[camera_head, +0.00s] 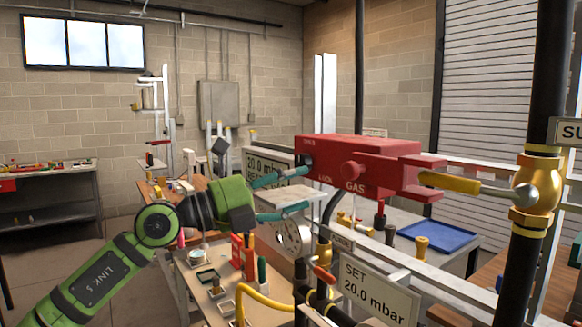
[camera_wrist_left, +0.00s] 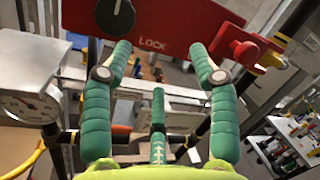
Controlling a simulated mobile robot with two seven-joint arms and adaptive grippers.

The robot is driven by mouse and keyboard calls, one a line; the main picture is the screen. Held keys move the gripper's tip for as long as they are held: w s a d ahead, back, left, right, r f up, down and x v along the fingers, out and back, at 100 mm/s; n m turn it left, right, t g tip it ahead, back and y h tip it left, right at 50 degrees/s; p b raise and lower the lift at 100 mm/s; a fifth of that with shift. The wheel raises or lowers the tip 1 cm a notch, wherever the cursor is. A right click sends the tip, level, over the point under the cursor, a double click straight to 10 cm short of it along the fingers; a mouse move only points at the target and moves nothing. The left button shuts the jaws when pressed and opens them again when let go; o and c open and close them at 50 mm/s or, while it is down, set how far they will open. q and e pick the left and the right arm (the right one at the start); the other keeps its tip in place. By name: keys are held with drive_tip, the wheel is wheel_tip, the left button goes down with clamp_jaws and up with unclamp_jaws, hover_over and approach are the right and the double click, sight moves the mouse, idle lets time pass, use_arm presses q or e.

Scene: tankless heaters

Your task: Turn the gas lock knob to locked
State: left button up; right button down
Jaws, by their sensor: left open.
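The red gas lock box (camera_head: 375,165) is clamped at the yellow valve handle (camera_head: 450,182) on the right. Its black gas lock knob (camera_wrist_left: 115,17) shows at the top of the left wrist view, partly cut off. The knob's white mark points up, away from the LOCK label (camera_wrist_left: 152,44) at its lower right. My left gripper (camera_head: 306,189) is open and empty at the box's left end. In the left wrist view its green fingers (camera_wrist_left: 160,48) stand wide apart below the knob, which they do not hold. The right gripper is out of view.
A dial gauge (camera_wrist_left: 30,104) and pipes are close below the box. A SET 20.0 mbar sign (camera_head: 375,288) stands in front. A brass valve (camera_head: 540,190) on a black pipe is at the right. A workbench with small parts lies below my arm.

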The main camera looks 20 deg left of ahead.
sight(299, 164)
use_arm(q)
drive_tip(key=a+r+y, duration=0.3)
drive_tip(key=a, duration=0.3)
drive_tip(key=shift+t, duration=0.3)
drive_tip(key=p+x, duration=0.3)
drive_tip(key=x, duration=0.3)
drive_tip(key=shift+w+d+f+p, duration=0.1)
drive_tip(key=shift+w+d+p, duration=0.1)
drive_tip(key=shift+d+p, duration=0.1)
drive_tip(key=shift+w+d+f, duration=0.1)
drive_tip(key=shift+w+d, duration=0.1)
drive_tip(key=shift+w, duration=0.05)
